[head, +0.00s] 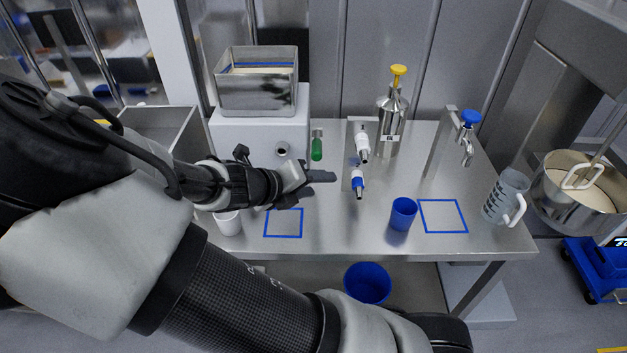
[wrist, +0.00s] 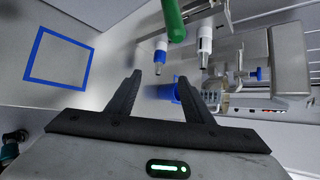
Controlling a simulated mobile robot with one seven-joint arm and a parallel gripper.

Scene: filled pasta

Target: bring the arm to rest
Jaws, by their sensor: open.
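My gripper (head: 322,183) is held above the left half of the steel table (head: 335,225), near the square steel container's white stand. In the wrist view its two dark fingers (wrist: 166,90) are spread apart, with nothing between them. My arm reaches in from the left of the head view and covers the near left part of the table. A white cup (head: 228,223) stands under my forearm, partly hidden. A blue cup (head: 403,213) stands to the right of my gripper, apart from it.
White nozzles (head: 361,150), a green handle (head: 316,146) and a yellow-topped steel dispenser (head: 391,115) stand behind. A blue-topped tap (head: 468,130) and a measuring jug (head: 505,195) are at right. Blue outlined squares (head: 283,223) mark bare tabletop. A blue bucket (head: 367,283) is below.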

